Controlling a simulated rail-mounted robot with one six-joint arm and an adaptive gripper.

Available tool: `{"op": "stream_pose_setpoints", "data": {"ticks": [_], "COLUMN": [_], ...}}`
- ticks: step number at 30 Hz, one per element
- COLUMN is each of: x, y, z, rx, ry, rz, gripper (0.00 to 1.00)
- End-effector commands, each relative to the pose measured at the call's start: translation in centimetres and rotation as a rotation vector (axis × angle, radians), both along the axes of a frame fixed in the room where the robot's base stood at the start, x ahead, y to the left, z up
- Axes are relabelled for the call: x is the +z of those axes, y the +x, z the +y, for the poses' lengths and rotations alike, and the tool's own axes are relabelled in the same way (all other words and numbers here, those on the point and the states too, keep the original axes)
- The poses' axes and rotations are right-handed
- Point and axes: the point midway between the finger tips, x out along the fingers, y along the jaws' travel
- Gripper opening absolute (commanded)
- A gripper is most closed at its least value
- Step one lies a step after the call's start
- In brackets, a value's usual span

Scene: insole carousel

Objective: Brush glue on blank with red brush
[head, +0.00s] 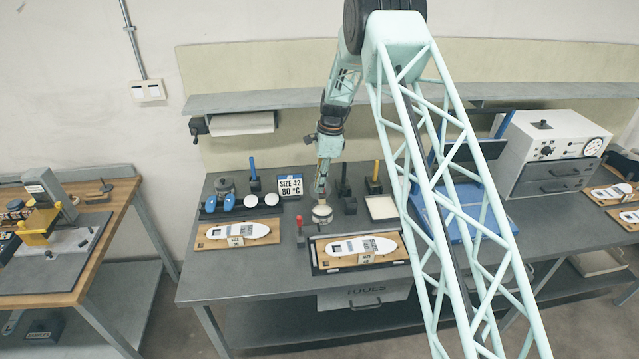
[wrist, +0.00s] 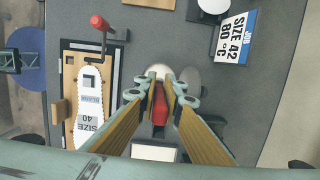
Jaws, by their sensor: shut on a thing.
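My gripper (head: 322,190) hangs over the grey bench and is shut on the red brush. In the wrist view the red brush handle (wrist: 160,108) sits between the two yellow-brown fingers. A round pot with a pale top (head: 322,214) stands right below; whether the bristles touch it is hidden. A white insole blank (head: 349,246) lies on a wooden board in a dark frame, in front and to the right of the pot. It also shows in the wrist view (wrist: 90,108), marked SIZE 40. Another white blank (head: 238,230) lies on a wooden board to the left.
A red-handled lever (head: 299,226) stands beside the framed board. A SIZE 42, 80 °C sign (head: 290,187), a blue-handled tool (head: 253,168), a yellow-handled one (head: 375,172) and a white-filled tray (head: 381,208) stand behind.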

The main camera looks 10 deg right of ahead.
Motion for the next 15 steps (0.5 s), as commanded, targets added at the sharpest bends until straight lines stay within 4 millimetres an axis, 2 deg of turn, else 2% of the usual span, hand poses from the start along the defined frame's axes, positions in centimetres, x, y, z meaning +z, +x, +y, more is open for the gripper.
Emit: {"op": "stream_pose_setpoints", "data": {"ticks": [6, 15], "x": [-1.6, -3.0], "y": [0.0, 0.0], "z": [0.0, 0.0], "rx": [0.0, 0.0], "ry": [0.0, 0.0], "rz": [0.0, -0.001], "gripper": [0.0, 0.0]}}
